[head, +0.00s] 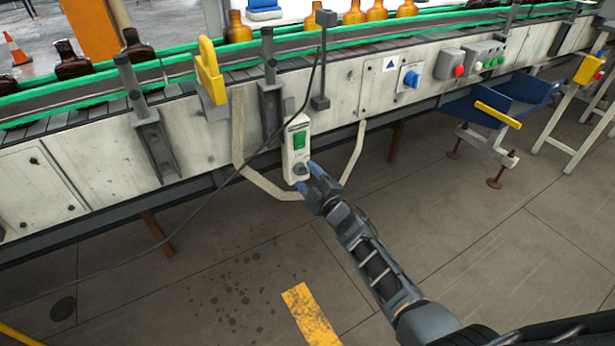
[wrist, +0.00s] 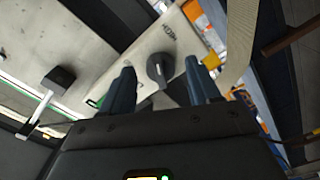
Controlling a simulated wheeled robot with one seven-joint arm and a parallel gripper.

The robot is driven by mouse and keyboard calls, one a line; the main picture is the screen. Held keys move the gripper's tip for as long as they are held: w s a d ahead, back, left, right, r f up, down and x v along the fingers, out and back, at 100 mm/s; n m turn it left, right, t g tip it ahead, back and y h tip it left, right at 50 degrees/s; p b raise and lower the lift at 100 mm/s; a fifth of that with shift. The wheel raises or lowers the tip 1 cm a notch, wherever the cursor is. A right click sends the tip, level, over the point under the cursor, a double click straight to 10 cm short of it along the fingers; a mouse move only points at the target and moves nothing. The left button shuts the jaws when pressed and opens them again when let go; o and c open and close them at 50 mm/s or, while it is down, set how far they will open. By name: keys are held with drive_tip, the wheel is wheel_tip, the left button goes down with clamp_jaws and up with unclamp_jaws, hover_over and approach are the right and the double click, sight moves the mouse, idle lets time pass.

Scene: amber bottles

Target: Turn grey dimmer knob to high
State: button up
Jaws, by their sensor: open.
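The grey dimmer knob (head: 300,169) sits on the lower part of a white control box (head: 289,159) on the front of the conveyor. A green switch (head: 299,139) is above it on the same box. In the wrist view the knob (wrist: 160,68) is a dark round dial with lettering beside it on the white plate (wrist: 188,50). My gripper (head: 316,178) is at the knob, its blue fingers apart. In the wrist view my gripper (wrist: 162,80) has one finger on each side of the knob. I cannot tell whether the fingers touch it.
Amber bottles (head: 376,10) stand along the green-railed conveyor. A yellow bracket (head: 210,70) and grey posts stick out to the left of the box. A black cable (head: 235,177) hangs near it. A blue knob (head: 411,78) and a red button (head: 459,71) are farther right. The floor below is open.

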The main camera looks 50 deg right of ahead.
drive_tip(key=v, duration=0.7)
drive_tip(key=shift+p, duration=0.3)
